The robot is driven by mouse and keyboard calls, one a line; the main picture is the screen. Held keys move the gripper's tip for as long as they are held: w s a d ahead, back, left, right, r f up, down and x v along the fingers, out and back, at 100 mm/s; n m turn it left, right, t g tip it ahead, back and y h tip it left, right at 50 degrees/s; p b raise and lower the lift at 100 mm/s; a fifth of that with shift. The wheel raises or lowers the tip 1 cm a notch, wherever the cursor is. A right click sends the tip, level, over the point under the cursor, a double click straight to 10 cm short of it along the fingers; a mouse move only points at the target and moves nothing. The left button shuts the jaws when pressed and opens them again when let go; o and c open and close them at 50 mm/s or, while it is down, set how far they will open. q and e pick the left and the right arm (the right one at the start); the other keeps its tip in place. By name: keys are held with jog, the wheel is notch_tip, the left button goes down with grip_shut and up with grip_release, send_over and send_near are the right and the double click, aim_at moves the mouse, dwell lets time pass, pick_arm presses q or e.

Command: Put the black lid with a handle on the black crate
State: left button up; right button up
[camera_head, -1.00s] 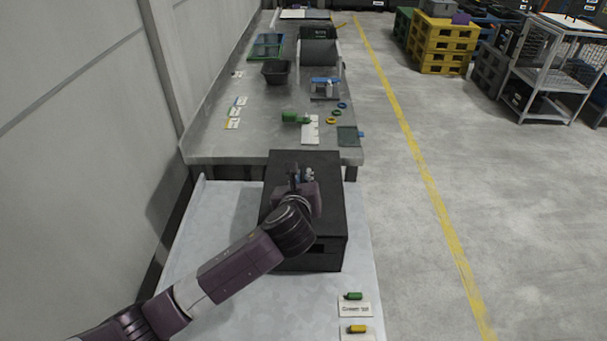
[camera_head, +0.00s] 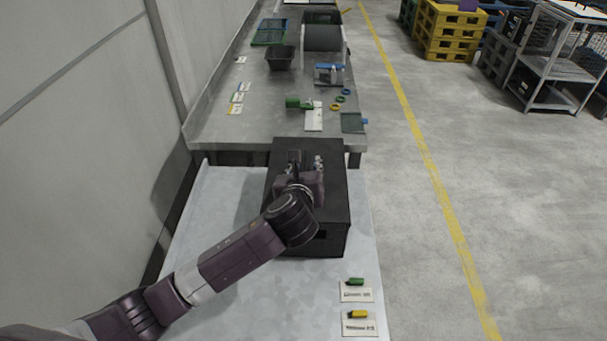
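The black crate (camera_head: 328,243) stands at the far end of the near light-grey table. The black lid (camera_head: 334,195) lies flat on top of it and looks level with its edges. The lid's handle cannot be made out; my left gripper covers the middle of the lid. My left gripper (camera_head: 306,160) is over the lid with its two fingers spread apart and nothing seen between them. Whether the fingers still touch the handle cannot be told. My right gripper is not in view.
The near table (camera_head: 225,225) is bare left of the crate. A green and a yellow marker-like item with cards lie at its front right. The farther bench (camera_head: 215,125) holds a dark bin (camera_head: 281,58), rings (camera_head: 340,99) and tools. A wall rises at the left.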

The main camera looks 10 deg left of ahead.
pick_arm(q)
jog(key=v, duration=1.1)
jog(key=shift+w, duration=0.1)
